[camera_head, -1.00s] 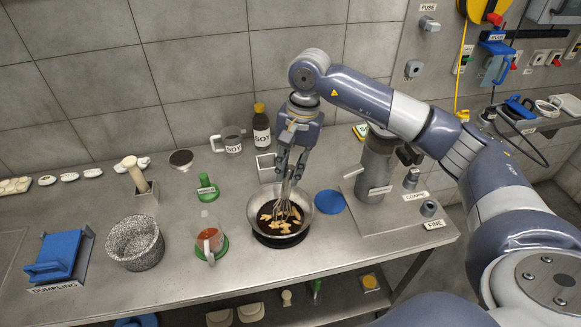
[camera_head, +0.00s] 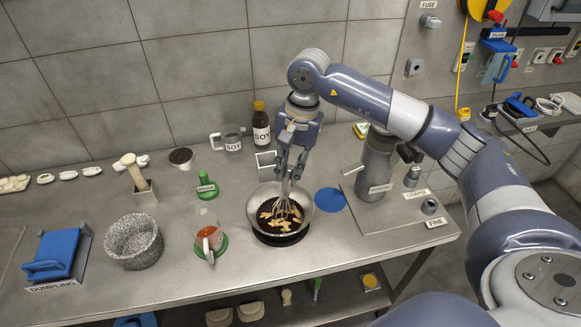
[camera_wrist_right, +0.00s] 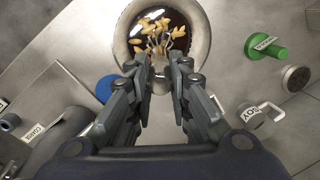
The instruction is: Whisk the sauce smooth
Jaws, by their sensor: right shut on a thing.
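The sauce (camera_head: 268,225) is dark with several pale tan pieces in it, in a round metal pan (camera_head: 308,207) on the steel counter. It also shows in the right wrist view at the top, with the pan (camera_wrist_right: 205,42) around it. A wire whisk (camera_head: 284,207) stands nearly upright with its wires down in the sauce. My right gripper (camera_head: 290,178) is shut on the whisk's upper part, above the pan. In the right wrist view its fingers (camera_wrist_right: 164,62) point at the pan and the handle is mostly hidden. My left gripper is not in view.
A blue disc (camera_head: 330,200) lies close right. A soy bottle (camera_head: 261,128) and soy jug (camera_head: 231,140) stand behind. A stone mortar (camera_head: 134,242) is farther left.

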